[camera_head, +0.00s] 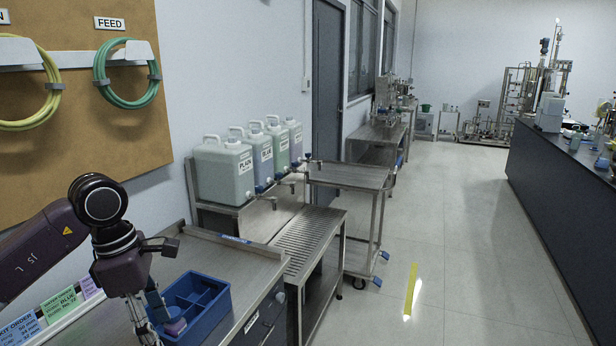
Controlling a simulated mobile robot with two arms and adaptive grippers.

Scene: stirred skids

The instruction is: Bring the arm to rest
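My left arm comes in from the left over the steel bench (235,262). Its gripper (150,325) points down at the left side of a blue divided tray (215,318), near the bottom of the head view. A small item with a purple or pink top (175,327) is in the tray's near left part, close beside the fingers. I cannot tell whether the fingers touch it, or whether they are open or shut. The fingertips are partly hidden. My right arm and gripper are not in view.
Several labelled jugs (222,172) with taps stand on a raised shelf behind a slatted drain bench (308,238). A steel cart (350,176) stands beyond. Coloured label cards (60,306) line the bench's left edge. Hoses (127,73) hang on a board. The floor at right is clear.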

